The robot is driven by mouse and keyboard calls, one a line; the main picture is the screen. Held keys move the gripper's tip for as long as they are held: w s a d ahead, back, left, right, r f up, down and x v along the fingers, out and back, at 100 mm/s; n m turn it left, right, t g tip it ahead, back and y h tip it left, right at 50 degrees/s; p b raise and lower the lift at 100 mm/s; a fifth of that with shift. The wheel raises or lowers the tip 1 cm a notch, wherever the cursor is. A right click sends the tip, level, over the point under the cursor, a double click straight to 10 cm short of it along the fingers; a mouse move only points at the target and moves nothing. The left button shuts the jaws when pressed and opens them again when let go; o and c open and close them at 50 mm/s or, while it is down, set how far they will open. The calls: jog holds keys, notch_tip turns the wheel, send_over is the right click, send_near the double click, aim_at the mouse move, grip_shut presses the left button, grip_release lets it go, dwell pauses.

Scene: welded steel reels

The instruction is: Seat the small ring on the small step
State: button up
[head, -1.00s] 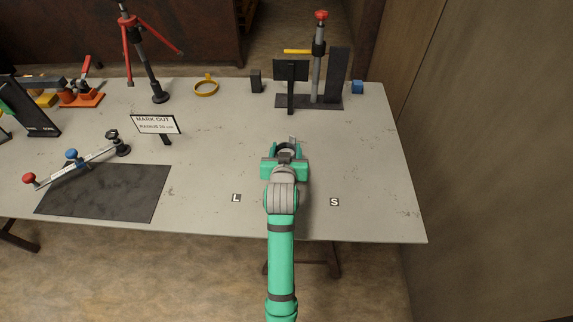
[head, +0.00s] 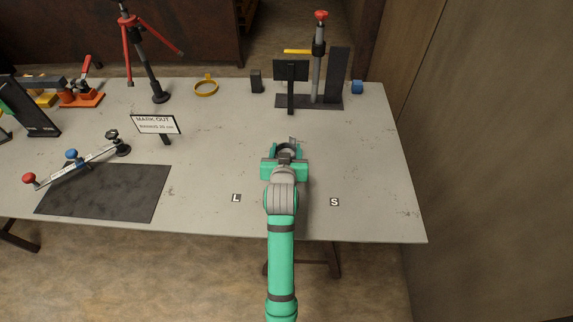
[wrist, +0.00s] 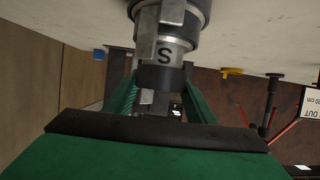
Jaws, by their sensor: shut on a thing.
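My gripper (head: 285,152) is over the middle of the table (head: 350,170). In the wrist view its green fingers (wrist: 163,95) are shut on a dark band that I take to be the small ring (wrist: 160,78). A bare steel cylinder section marked S (wrist: 165,48), seemingly the small step, lines up directly beyond the ring. Whether the ring is around its end or just clear of it, I cannot tell. Beyond it, against the table, is a wider dark collar (wrist: 202,14) with a grey tab (wrist: 173,10). In the head view my gripper and arm hide most of this.
Tags L (head: 236,198) and S (head: 334,202) lie on bare table. A yellow ring (head: 205,93), a blue cube (head: 357,87) and a dark stand with a red-topped post (head: 318,65) are at the back. A sign (head: 155,125) and a bar with knobs (head: 92,158) are left.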

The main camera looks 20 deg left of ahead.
jog(key=shift+w+f, duration=0.1)
jog(key=shift+f, duration=0.95)
dwell(0.6)
jog(key=shift+a, duration=0.15)
jog(key=shift+s+f, duration=0.25)
jog(key=shift+s, duration=0.05)
jog(key=shift+c, duration=1.1)
jog(key=o, duration=1.5)
jog(key=shift+a, duration=0.1)
jog(key=shift+c, duration=0.2)
jog(key=shift+r, duration=0.1)
jog(key=shift+w+d, duration=0.1)
jog(key=shift+d, duration=0.1)
jog(key=o, duration=0.7)
jog(key=shift+r, duration=0.1)
jog(key=shift+o, duration=0.2)
